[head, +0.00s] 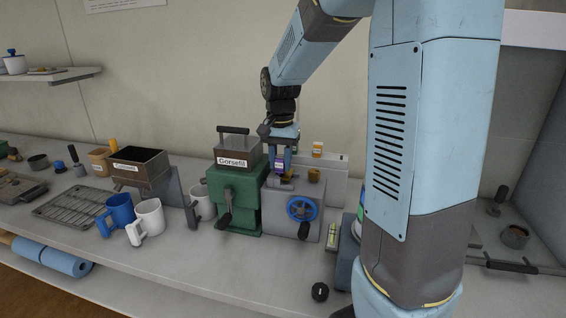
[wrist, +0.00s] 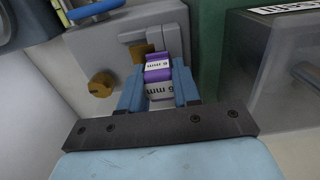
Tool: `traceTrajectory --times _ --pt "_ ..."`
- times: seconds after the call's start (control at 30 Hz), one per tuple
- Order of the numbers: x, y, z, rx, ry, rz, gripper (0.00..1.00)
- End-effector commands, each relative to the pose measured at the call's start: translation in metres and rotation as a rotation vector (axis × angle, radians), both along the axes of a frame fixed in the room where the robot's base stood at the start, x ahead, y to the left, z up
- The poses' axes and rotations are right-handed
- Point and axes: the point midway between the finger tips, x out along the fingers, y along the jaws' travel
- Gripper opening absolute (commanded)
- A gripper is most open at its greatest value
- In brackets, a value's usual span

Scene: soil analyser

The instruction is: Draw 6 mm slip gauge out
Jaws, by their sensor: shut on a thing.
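The 6 mm slip gauge (wrist: 158,72) is a purple block with white labels reading "6 mm". It is between the two blue fingers of my gripper (wrist: 160,92), which is shut on it. In the head view the gauge shows as a small purple patch (head: 279,165) under my gripper (head: 280,152), over the top of the grey analyser box (head: 280,213) with the blue handwheel (head: 302,209). A brass part (wrist: 142,52) sits right by the gauge's far end in the wrist view. Whether the gauge's lower end is still in a slot cannot be told.
A brass knob (wrist: 101,84) is beside the fingers. A green machine (head: 236,200) with a labelled hopper (head: 239,153) stands close at left. Mugs (head: 148,220), a wire rack (head: 73,205) and a dark bin (head: 140,165) are further left. The bench front is mostly clear.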

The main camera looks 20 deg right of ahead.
Motion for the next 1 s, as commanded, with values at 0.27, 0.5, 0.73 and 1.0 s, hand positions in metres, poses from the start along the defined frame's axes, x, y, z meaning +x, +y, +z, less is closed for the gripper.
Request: traceTrajectory --times 0.27,0.5,0.73,1.0 --pt "0.0 0.0 0.004 0.0 0.0 0.0 0.0" --pt "0.0 0.0 0.004 0.0 0.0 0.0 0.0" --pt "0.0 0.0 0.011 0.0 -0.001 0.0 0.0" --pt "0.001 0.0 0.021 0.0 -0.001 0.0 0.0"
